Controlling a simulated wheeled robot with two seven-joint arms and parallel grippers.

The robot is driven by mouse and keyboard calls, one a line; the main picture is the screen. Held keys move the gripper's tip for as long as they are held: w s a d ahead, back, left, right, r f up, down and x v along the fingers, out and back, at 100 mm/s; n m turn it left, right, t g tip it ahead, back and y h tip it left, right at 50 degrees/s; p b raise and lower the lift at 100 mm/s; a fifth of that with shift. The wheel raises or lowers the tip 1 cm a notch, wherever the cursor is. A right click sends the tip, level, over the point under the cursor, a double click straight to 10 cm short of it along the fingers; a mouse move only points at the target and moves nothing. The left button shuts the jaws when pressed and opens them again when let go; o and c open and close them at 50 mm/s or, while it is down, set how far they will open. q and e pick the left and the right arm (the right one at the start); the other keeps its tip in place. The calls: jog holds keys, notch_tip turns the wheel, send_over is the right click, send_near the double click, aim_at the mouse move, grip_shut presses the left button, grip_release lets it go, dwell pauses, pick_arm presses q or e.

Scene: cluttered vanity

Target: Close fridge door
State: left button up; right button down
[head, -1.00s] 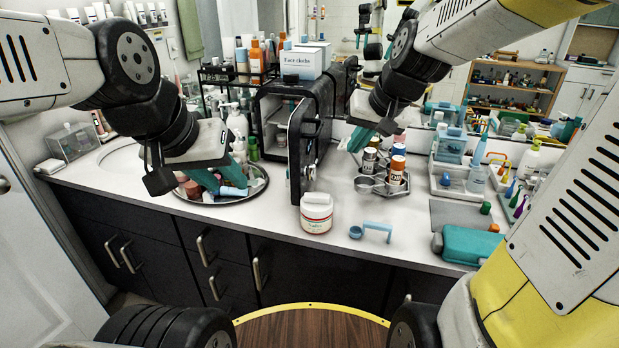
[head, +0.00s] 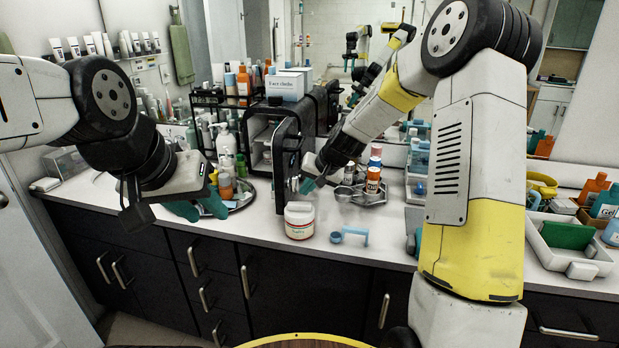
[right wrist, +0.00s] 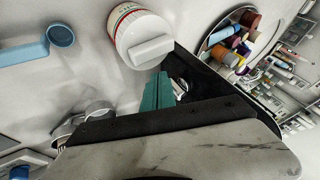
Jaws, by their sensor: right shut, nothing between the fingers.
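The small black fridge (head: 259,143) stands on the counter with its door (head: 290,155) swung open toward me; its white inside shows in a narrow strip. My right gripper (head: 308,187) is shut and empty, low on the right side of the door near its front edge. In the right wrist view its teal fingers (right wrist: 157,92) are together beside the dark door (right wrist: 207,84); I cannot tell whether they touch it. My left gripper (head: 198,209) is open and empty, above the counter's front edge left of the fridge.
A white jar with a red-edged label (head: 299,221) stands just in front of the door. A blue scoop-like item (head: 349,237) lies right of it. A round tray (head: 243,200) with bottles is left of the fridge. A metal caddy (head: 371,193) is behind my right gripper.

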aim_at(285, 195)
jog(key=a, duration=0.1)
jog(key=w+a, duration=0.1)
jog(key=a+f, duration=0.1)
jog(key=a, duration=0.1)
jog(key=shift+w, duration=0.25)
jog(key=shift+a, duration=0.2)
jog(key=shift+a, duration=0.2)
